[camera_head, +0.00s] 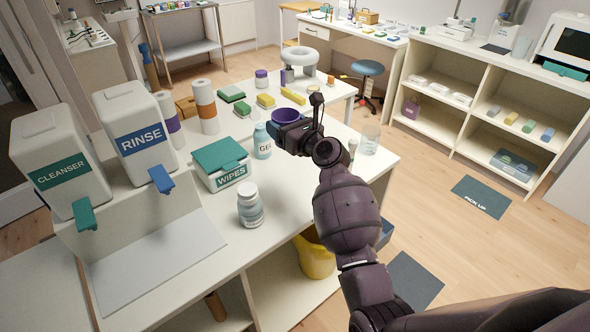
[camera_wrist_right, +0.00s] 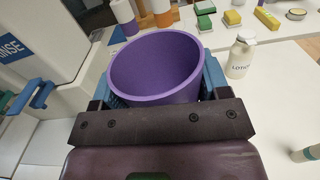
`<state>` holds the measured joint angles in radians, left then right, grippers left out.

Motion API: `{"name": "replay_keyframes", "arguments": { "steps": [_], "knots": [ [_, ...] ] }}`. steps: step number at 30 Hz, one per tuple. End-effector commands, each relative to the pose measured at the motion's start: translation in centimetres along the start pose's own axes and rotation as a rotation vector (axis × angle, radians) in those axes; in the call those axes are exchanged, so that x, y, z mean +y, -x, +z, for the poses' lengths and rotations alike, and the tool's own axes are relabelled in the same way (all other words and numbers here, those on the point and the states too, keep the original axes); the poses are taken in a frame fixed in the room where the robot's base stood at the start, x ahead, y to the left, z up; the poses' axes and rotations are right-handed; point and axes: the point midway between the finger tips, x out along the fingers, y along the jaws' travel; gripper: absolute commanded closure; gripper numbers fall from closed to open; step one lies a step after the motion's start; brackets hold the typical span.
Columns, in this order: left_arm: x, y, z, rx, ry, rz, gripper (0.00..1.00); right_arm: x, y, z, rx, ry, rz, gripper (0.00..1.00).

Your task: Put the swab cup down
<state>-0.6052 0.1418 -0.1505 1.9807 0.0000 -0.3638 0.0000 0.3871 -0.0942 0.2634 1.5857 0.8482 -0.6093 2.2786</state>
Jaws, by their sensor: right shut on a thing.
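The swab cup is a purple, open-topped round cup (camera_wrist_right: 155,88), large in the right wrist view and empty as far as I can see inside. In the head view the cup (camera_head: 286,115) shows just beyond my right gripper (camera_head: 283,129), over the middle of the white table (camera_head: 300,190). My right gripper is shut on the cup, with blue fingers on both its sides. The cup looks upright or nearly so. Its base is hidden, so I cannot tell whether it touches the table. My left gripper is not in view.
A GEL bottle (camera_head: 263,142) and a WIPES box (camera_head: 222,165) stand left of the cup. A pill-type jar (camera_head: 250,206) stands nearer. A clear beaker (camera_head: 370,139) is to the right. In the wrist view a LOTION bottle (camera_wrist_right: 240,58) stands close by. The table's near right is clear.

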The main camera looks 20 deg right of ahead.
Motion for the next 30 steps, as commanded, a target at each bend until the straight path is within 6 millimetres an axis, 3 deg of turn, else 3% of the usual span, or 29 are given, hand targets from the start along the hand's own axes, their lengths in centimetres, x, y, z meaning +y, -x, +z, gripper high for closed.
{"name": "replay_keyframes", "arguments": {
  "steps": [18,30],
  "knots": [
    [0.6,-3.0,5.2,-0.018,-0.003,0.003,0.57,-0.9,0.1,-13.7,0.008,-0.003,-0.001,0.55],
    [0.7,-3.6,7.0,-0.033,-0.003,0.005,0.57,-1.0,0.1,-16.1,0.004,-0.002,0.000,0.55]
  ]
}}
